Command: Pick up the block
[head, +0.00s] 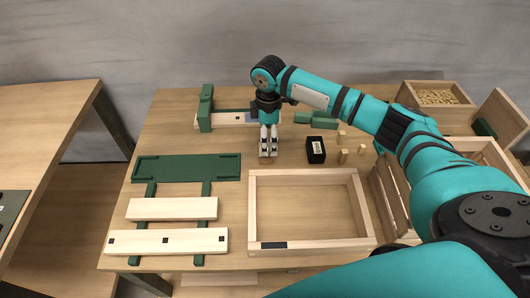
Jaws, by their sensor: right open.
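My right gripper (268,153) points straight down over the table, behind the open wooden frame. Its jaws are open. A small light-wood block (267,160) seems to show at its fingertips; the fingers partly hide it, and I cannot tell whether they touch it. More small wooden blocks stand to the right: one at the back (341,137), one in front (344,156) and one at the right (361,149). My left gripper is not in view.
A black box (316,150) stands just right of my gripper. The wooden frame (252,205) lies in front. Green fixtures (187,168) and pale slats (170,208) lie at left. A bin of small parts (405,94) stands at back right. My right arm crosses the right side.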

